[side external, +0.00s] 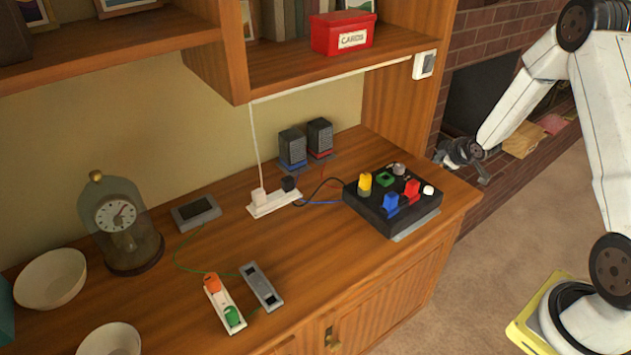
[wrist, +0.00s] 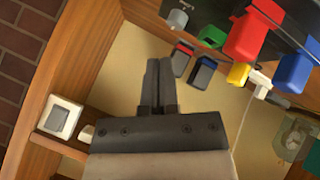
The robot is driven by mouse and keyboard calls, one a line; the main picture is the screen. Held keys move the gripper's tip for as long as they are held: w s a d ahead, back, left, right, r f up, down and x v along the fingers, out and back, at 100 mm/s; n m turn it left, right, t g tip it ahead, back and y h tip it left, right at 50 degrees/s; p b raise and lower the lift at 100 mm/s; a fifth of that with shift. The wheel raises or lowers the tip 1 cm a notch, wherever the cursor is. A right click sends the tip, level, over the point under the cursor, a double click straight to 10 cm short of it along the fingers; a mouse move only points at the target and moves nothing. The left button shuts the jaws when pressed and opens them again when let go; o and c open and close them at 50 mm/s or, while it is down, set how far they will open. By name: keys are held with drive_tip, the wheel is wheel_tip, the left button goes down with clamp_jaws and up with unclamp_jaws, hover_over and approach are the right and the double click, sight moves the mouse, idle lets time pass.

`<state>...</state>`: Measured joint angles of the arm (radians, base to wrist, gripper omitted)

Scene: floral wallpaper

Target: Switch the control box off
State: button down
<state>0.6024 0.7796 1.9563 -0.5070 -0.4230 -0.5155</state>
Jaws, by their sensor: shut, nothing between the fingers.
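The control box (side external: 366,208) is a black box on the right end of the wooden counter. Its top carries a yellow knob (side external: 364,182), a green button (side external: 384,179), a grey knob (side external: 399,169), a red switch (side external: 411,188), a blue switch (side external: 390,201) and a white button (side external: 428,190). My gripper (side external: 462,160) is to the right of the box, apart from it. In the wrist view its fingers (wrist: 159,75) are together and empty. The box's dark top (wrist: 215,12) shows there at the upper right, partly cut off.
A white wall switch (side external: 424,64) sits on the shelf edge, its cable running to a power strip (side external: 274,202). Two speakers (side external: 292,148) stand behind the box. Counter space before the box is clear.

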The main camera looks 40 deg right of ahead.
sight(428, 186)
drive_tip(key=shift+f, duration=3.75)
drive_tip(key=shift+f, duration=0.9)
idle(0.4)
drive_tip(key=shift+r, duration=0.85)
drive_tip(key=shift+r, duration=0.1)
drive_tip(key=shift+r, duration=2.45)
